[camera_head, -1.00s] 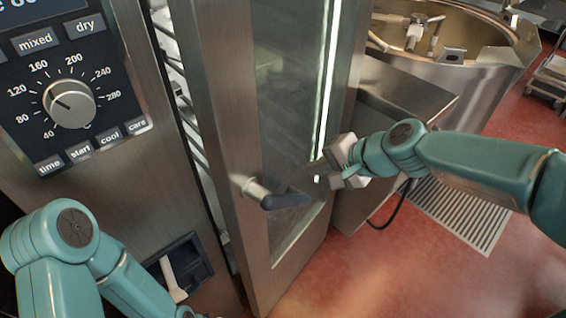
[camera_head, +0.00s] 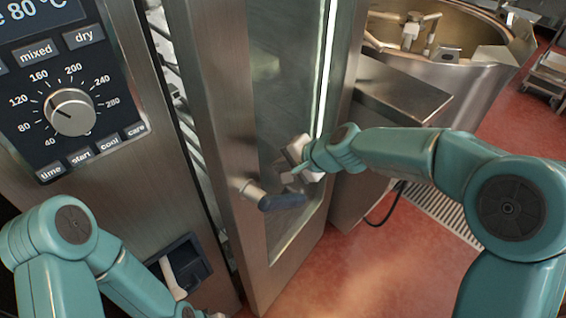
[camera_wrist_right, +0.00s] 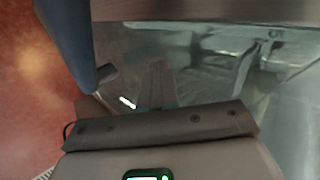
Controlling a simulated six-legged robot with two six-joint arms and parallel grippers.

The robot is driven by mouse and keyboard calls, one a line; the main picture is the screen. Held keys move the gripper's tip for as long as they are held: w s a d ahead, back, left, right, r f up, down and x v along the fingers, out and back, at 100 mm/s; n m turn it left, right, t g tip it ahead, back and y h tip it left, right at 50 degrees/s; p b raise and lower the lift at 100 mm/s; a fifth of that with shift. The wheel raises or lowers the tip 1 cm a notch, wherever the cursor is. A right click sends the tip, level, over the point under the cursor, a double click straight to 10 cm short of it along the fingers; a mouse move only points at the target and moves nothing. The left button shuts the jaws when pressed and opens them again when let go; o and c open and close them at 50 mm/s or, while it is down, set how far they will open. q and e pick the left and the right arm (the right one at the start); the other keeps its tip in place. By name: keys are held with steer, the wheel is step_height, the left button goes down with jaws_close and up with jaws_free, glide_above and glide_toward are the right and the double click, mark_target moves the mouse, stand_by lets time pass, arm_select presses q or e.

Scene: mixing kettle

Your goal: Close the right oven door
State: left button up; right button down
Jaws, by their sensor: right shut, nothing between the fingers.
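The right oven door (camera_head: 215,120) is a steel-framed glass door. It stands ajar, with a narrow gap along its left side beside the control panel. Its dark blue handle (camera_head: 272,198) sticks out low on the frame. My right gripper (camera_head: 292,160) is shut and empty, at the glass just above and right of the handle; I cannot tell whether it touches. In the right wrist view the gripper (camera_wrist_right: 160,125) faces the reflecting glass (camera_wrist_right: 215,75), with the handle (camera_wrist_right: 68,40) at upper left.
The oven's control panel (camera_head: 75,90) with a round dial is at left. A latch recess (camera_head: 190,265) sits below it. A steel kettle (camera_head: 470,85) and a steel cabinet (camera_head: 400,95) stand right of the door. Red floor (camera_head: 370,275) is open at lower right.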

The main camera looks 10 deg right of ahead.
mark_target(272, 151)
steer(key=w+a+p, duration=0.1)
steer(key=w+a+r+p, duration=0.1)
steer(key=w+a+p, duration=0.1)
steer(key=shift+a+r, duration=0.1)
steer(key=shift+a, duration=0.2)
steer(key=w+a, duration=0.1)
steer(key=w+a+p, duration=0.2)
steer(key=shift+f, duration=0.25)
steer(key=shift+s+a, duration=0.1)
